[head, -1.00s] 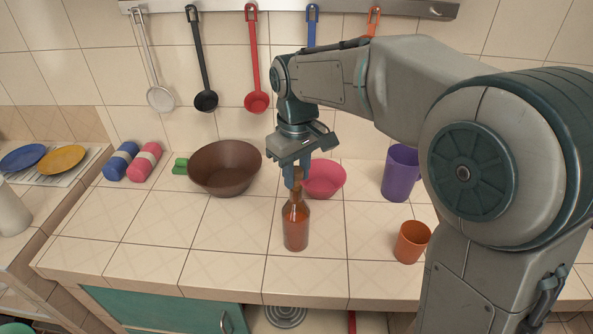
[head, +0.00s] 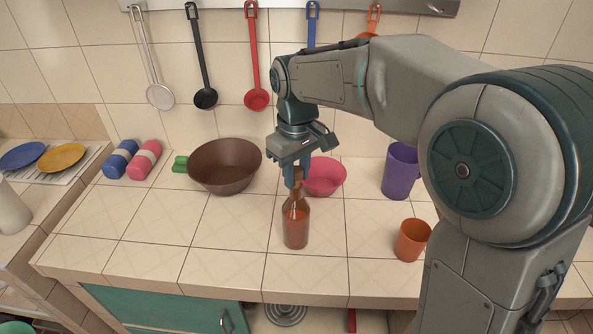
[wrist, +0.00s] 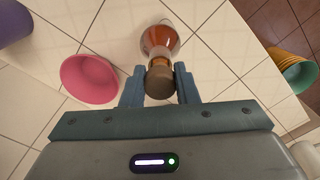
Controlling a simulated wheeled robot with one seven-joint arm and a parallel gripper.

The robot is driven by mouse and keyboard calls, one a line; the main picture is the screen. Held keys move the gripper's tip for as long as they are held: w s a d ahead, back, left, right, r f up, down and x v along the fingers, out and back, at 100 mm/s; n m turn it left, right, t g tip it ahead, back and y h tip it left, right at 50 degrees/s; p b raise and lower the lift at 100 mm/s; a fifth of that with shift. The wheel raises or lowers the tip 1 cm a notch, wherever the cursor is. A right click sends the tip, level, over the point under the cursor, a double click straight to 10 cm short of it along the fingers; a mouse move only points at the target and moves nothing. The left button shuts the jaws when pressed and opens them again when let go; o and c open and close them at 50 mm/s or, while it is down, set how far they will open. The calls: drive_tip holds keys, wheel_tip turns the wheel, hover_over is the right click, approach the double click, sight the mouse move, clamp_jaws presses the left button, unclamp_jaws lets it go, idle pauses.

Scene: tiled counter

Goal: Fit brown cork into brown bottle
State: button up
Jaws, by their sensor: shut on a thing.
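The brown bottle (head: 296,228) stands upright on the tiled counter, clear reddish-brown glass with a narrow neck. My gripper (head: 296,181) is above it, pointing down, shut on the brown cork (head: 297,175). The cork is right at the bottle's mouth, roughly in line with the neck. In the wrist view the cork (wrist: 160,82) sits between my two blue fingers, with the bottle (wrist: 160,40) just beyond it. The cork hides the mouth there, so I cannot tell whether it is inside or just above it.
A pink bowl (head: 325,178) is close behind my gripper, and a brown bowl (head: 225,167) is to the left. An orange cup (head: 412,240) and a purple cup (head: 400,172) stand to the right. The counter left and front of the bottle is clear. Utensils hang on the wall.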

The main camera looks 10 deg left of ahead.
drive_tip(key=shift+f+b, duration=0.55)
drive_tip(key=shift+f, duration=0.6)
idle(1.1)
drive_tip(key=o, duration=1)
drive_tip(key=shift+r, duration=0.1)
wheel_tip(320, 180, up, 14)
drive_tip(key=shift+f, duration=0.2)
drive_tip(key=s+d+f+m+t, duration=0.1)
drive_tip(key=s+d+f+m, duration=0.2)
drive_tip(key=s+d+f, duration=0.2)
drive_tip(key=s+d+f+m+t, duration=0.1)
drive_tip(key=s+d+f+m, duration=0.2)
drive_tip(key=d, duration=0.6)
drive_tip(key=s+d+f+m+t, duration=0.1)
drive_tip(key=s+d+f+m, duration=0.2)
drive_tip(key=s+d+f, duration=0.4)
drive_tip(key=shift+s+d+m, duration=0.25)
drive_tip(key=shift+s+m, duration=0.05)
drive_tip(key=shift+s, duration=0.2)
